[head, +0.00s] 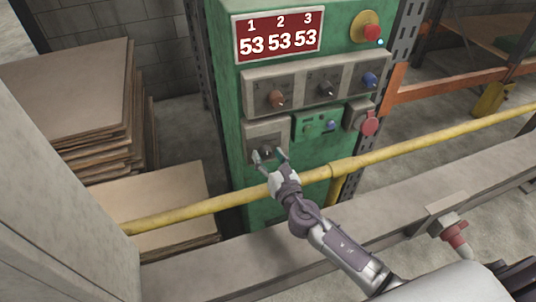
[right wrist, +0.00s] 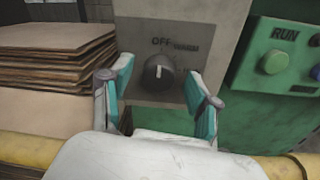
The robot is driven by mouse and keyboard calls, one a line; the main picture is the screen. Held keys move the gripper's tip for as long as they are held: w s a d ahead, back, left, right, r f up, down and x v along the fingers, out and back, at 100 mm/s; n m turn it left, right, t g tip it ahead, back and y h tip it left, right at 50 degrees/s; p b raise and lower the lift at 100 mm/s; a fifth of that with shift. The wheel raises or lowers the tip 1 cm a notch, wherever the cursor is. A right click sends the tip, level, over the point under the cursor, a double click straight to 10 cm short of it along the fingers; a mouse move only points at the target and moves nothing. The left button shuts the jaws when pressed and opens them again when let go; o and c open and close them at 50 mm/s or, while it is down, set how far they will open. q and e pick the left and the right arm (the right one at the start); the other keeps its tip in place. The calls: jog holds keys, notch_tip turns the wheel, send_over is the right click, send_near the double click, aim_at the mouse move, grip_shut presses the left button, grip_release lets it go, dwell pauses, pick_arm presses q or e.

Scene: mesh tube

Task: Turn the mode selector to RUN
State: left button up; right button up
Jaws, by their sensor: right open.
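The mode selector is a dark round knob (right wrist: 158,74) on a grey plate, with "OFF" and a second, less clear word printed above it in the right wrist view. Its white pointer line stands about upright. In the head view the knob (head: 266,151) sits low on the front of the green cabinet (head: 229,140). My right gripper (head: 270,156) is open in front of it. In the right wrist view its teal-padded fingers (right wrist: 160,88) stand to the left and right of the knob, apart from it. My left gripper is not in view.
A green button under a "RUN" label (right wrist: 274,61) is right of the selector plate. Above are several knobs, a red display (head: 278,37) and a red button on yellow (head: 367,31). A yellow rail (head: 420,146) crosses in front. Stacked sheets (head: 75,85) stand at left.

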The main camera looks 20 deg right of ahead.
jog(key=shift+w, duration=0.25)
jog(key=c, duration=1.2)
jog(key=shift+o, duration=0.2)
